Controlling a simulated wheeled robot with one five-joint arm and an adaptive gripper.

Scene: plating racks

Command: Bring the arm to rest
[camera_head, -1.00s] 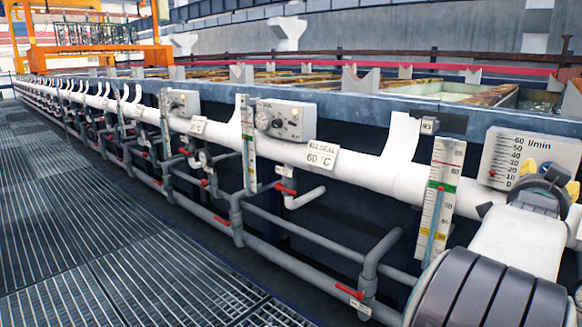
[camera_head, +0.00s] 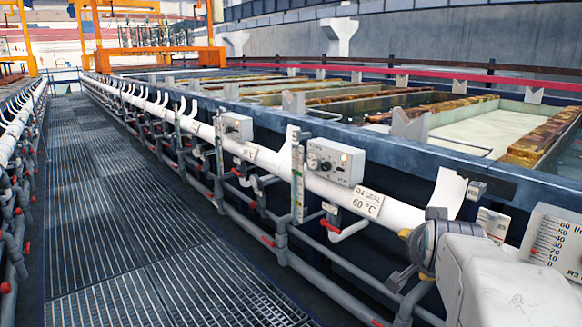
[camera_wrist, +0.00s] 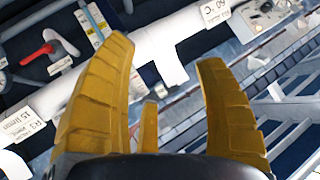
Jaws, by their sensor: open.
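In the head view my arm reaches in from the lower right, in front of the pipe line. The gripper fingers cannot be made out clearly there.
A long row of tanks (camera_head: 490,132) runs along the right behind a blue-grey rim. A control box (camera_head: 335,160) and gauges sit along the pipe. The grated walkway (camera_head: 130,220) is clear. An orange gantry (camera_head: 150,55) stands at the far end.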

